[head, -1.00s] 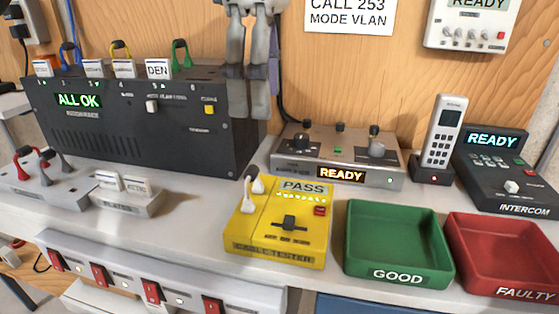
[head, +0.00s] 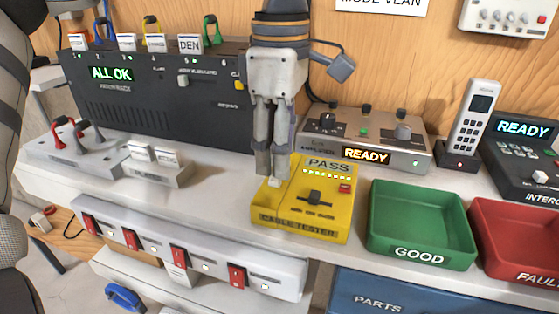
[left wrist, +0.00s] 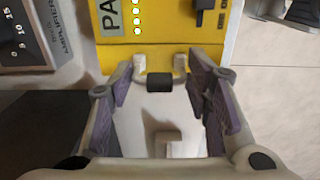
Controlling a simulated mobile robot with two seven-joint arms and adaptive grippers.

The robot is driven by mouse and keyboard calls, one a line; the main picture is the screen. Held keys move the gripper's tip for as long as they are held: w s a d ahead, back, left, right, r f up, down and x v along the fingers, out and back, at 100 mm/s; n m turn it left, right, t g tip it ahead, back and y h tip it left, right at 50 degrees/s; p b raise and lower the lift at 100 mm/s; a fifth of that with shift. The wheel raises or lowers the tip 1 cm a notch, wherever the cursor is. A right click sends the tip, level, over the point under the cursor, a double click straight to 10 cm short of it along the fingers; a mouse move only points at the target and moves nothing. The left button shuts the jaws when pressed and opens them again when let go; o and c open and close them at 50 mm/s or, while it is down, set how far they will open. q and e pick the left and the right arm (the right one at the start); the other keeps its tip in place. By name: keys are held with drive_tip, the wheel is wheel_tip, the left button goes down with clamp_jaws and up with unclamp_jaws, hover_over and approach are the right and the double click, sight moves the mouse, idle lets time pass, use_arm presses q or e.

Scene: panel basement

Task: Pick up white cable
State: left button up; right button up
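The yellow cable tester (head: 318,215) lies on the bench and its display reads PASS. The white cable is mostly hidden behind my left gripper (head: 272,172) in the head view. In the left wrist view, two white cable ends (left wrist: 180,64) meet the tester's edge, with a dark band (left wrist: 160,84) between them. My left gripper points down over the tester's left part. Its fingers (left wrist: 162,88) are open, one on each side of the white cable, with gaps visible on both sides. My right gripper is out of view.
The green GOOD tray (head: 376,225) and red FAULTY tray (head: 488,245) stand right of the tester. A grey READY box (head: 418,157) is behind it. The black rack (head: 150,115) is behind left. A white power strip (head: 210,262) runs along the front edge.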

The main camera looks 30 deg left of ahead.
use_arm(q)
drive_tip(key=shift+w+f, duration=0.1)
drive_tip(key=c, duration=0.7)
